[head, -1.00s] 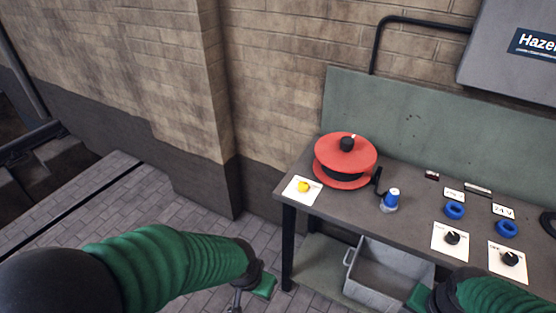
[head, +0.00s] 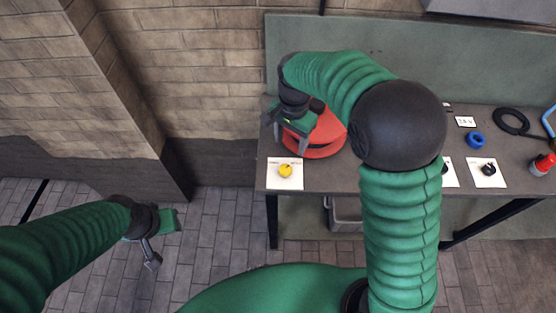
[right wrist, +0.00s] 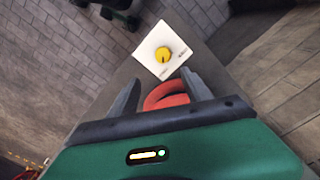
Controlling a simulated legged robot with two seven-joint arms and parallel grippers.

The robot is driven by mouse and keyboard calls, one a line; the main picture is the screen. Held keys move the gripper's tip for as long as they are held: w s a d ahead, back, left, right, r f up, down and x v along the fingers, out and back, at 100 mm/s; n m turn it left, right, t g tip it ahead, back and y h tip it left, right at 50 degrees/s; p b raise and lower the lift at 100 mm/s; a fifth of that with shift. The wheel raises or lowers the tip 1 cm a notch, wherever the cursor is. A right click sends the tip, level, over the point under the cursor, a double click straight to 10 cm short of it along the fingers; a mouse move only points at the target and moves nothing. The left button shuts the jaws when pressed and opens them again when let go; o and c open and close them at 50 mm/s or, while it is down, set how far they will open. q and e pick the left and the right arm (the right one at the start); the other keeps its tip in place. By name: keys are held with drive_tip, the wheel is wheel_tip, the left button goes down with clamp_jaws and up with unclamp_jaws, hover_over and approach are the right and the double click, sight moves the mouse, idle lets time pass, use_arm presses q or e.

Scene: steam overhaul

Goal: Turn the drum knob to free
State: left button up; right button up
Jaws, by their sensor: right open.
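A yellow knob (head: 285,171) sits on a white card (head: 272,183) at the table's front left corner. It also shows in the right wrist view (right wrist: 163,54), just beyond my fingertips. The card's print is too small to read. The red drum (head: 325,135) stands behind the card, partly hidden by my right arm; its dark top knob (head: 317,105) is partly covered. My right gripper (head: 289,146) is open and empty above the drum's left side, behind the yellow knob and apart from it. My left gripper (head: 155,240) hangs over the floor; its jaw opening is unclear.
A green back panel (head: 420,65) rises behind. Floor left of the table is clear.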

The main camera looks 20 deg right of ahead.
approach(285, 168)
drive_tip(key=d, duration=0.2)
drive_tip(key=f, duration=0.2)
drive_tip(key=shift+a+f, duration=0.25)
drive_tip(key=shift+f, duration=0.1)
drive_tip(key=a+f, duration=0.1)
drive_tip(key=f, duration=0.2)
drive_tip(key=a+f, duration=0.1)
drive_tip(key=shift+a+f+p, duration=0.35)
drive_tip(key=shift+f, duration=0.05)
drive_tip(key=shift+a+f, duration=0.1)
drive_tip(key=shift+f, duration=0.2)
drive_tip(key=shift+s+d+f, duration=0.1)
drive_tip(key=shift+d+f, duration=0.35)
drive_tip(key=shift+d, duration=0.8)
drive_tip(key=shift+c, duration=1.6)
drive_tip(key=shift+a, duration=0.1)
drive_tip(key=shift+c, duration=1.1)
drive_tip(key=shift+a+r, duration=0.1)
drive_tip(key=shift+a, duration=0.5)
drive_tip(key=c, duration=0.5)
clamp_jaws()
drive_tip(key=shift+d, duration=0.25)
use_arm(q)
drive_tip(key=shift+w+d+r, duration=0.2)
drive_tip(key=shift+d+r, duration=0.05)
drive_tip(key=shift+r, duration=0.1)
